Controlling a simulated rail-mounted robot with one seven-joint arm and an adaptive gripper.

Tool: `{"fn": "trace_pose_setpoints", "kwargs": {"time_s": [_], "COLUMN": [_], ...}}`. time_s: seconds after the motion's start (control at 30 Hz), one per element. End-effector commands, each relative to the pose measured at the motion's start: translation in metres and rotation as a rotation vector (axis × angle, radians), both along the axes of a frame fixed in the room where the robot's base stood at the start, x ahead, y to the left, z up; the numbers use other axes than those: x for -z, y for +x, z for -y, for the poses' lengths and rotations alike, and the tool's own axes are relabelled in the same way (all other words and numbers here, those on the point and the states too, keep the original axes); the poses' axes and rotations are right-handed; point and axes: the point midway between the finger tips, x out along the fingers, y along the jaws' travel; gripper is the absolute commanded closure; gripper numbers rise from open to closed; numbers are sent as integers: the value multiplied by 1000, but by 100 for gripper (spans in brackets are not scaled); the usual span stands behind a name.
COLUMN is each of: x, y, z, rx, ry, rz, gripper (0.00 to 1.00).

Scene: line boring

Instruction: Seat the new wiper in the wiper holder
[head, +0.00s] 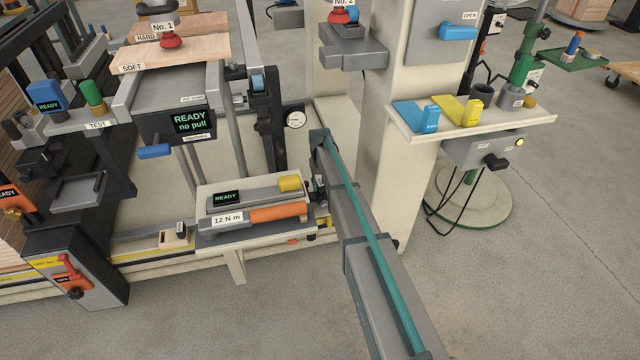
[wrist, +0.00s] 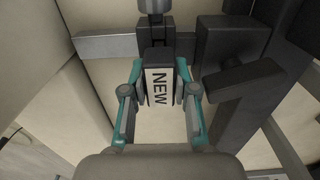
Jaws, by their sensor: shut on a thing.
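The new wiper (wrist: 159,88) is a block with a pale face marked NEW, in the middle of the wrist view. My gripper (wrist: 161,72) has teal and grey fingers on both sides of it and is shut on it. A dark upright part (wrist: 151,42), which may be the wiper holder, stands just beyond the wiper's far end. The two look close to touching, but I cannot tell whether the wiper is inside it. In the head view my arm reaches in from the bottom, and my gripper and the wiper cannot be made out there.
In the wrist view a dark bracket (wrist: 236,82) stands close to the right of my fingers, and a grey bar (wrist: 104,45) crosses behind. In the head view a pale column (head: 385,130) is beside my arm, and a bench with an orange-handled torque wrench (head: 277,213) is to its left.

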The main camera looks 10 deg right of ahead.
Motion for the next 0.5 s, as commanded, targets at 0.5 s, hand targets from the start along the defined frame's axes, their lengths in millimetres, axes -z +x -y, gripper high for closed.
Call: {"fn": "trace_pose_setpoints", "kwargs": {"time_s": [0.5], "x": [12], "y": [0], "z": [0], "rx": [0], "ry": [0], "rz": [1], "gripper": [100]}}
